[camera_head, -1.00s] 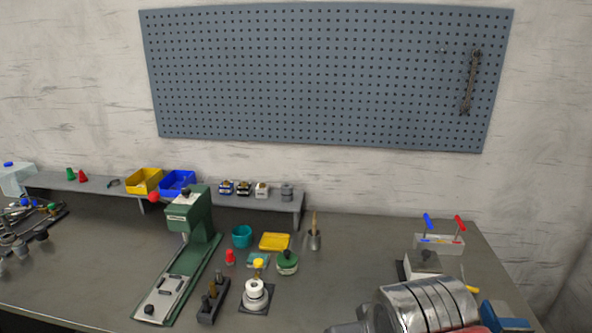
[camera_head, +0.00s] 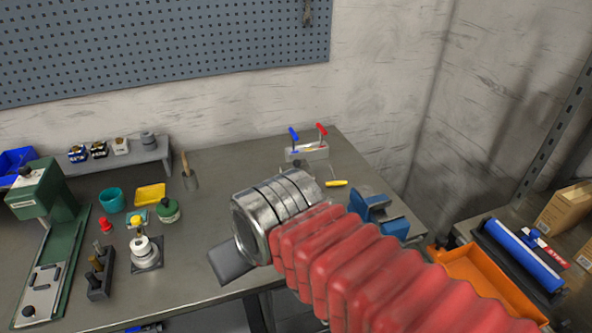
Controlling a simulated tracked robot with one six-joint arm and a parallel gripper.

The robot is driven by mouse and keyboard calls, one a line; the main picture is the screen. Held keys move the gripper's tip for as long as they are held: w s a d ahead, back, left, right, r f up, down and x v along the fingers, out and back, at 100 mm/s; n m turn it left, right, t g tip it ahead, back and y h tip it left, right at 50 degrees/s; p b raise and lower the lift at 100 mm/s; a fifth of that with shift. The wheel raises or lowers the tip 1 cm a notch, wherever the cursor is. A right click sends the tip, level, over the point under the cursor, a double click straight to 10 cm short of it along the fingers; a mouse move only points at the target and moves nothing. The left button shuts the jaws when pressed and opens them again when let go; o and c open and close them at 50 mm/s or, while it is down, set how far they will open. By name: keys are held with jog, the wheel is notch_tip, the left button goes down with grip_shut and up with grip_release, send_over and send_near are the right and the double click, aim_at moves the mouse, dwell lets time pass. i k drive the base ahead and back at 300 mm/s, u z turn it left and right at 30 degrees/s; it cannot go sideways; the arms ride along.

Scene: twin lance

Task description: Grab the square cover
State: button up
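I cannot tell for sure which thing is the square cover. A flat yellow square piece (camera_head: 150,194) lies on the bench to the left, apart from my gripper. A grey block with a dark knob (camera_head: 300,167) sits behind my arm and is mostly hidden by it.
A rack with blue and red handles (camera_head: 306,151) stands at the back. A blue vise (camera_head: 378,209) is right of my arm. A green press (camera_head: 45,200), teal cup (camera_head: 111,200) and white-topped fixture (camera_head: 145,250) stand left. An orange bin (camera_head: 482,283) is off the bench at right.

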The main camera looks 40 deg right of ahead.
aim_at(297, 166)
jog(key=k, duration=1.35)
jog(key=u, duration=0.55)
jog(key=i, duration=1.6)
jog(key=z, duration=0.55)
